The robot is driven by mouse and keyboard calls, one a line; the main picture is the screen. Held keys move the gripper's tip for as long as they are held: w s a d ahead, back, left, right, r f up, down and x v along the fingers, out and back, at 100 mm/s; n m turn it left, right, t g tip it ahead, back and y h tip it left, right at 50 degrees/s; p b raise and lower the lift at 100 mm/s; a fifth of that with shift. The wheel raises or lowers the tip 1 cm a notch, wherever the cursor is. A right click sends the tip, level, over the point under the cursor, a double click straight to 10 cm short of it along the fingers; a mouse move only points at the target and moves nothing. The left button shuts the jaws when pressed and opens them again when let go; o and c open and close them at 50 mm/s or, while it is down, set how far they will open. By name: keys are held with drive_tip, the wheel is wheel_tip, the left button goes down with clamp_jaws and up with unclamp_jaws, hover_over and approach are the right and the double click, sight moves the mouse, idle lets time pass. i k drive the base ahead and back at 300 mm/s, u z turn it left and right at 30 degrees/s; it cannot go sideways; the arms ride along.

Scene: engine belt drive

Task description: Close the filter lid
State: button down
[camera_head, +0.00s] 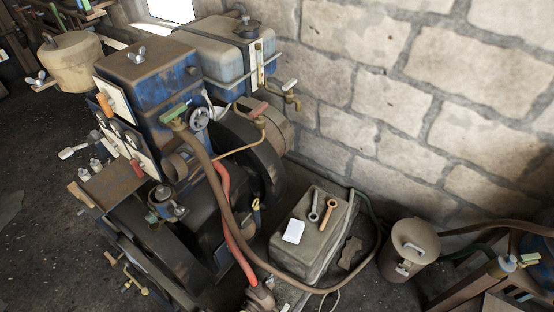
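No part is clearly marked as the filter lid. A tan round housing (72,62) with a wing nut on top stands at the upper left, beside the engine. A beige cylindrical canister (408,250) stands on the floor at the lower right, with a round top, a small handle and a pale fitting low on its side. I cannot tell which of these is the filter, or whether either top is fully seated. My gripper is not in view.
The rusty blue engine (150,75) with its dark belt drive fills the left and middle. A grey box (300,255) holds two wrenches and a white card. A brown hose (222,205) loops across the front. A stone wall (400,90) bounds the back.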

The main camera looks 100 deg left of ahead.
sight(181, 163)
drive_tip(key=i, duration=0.9)
drive_tip(key=z, duration=3.5)
drive_tip(key=k, duration=1.3)
drive_tip(key=z, duration=1.9)
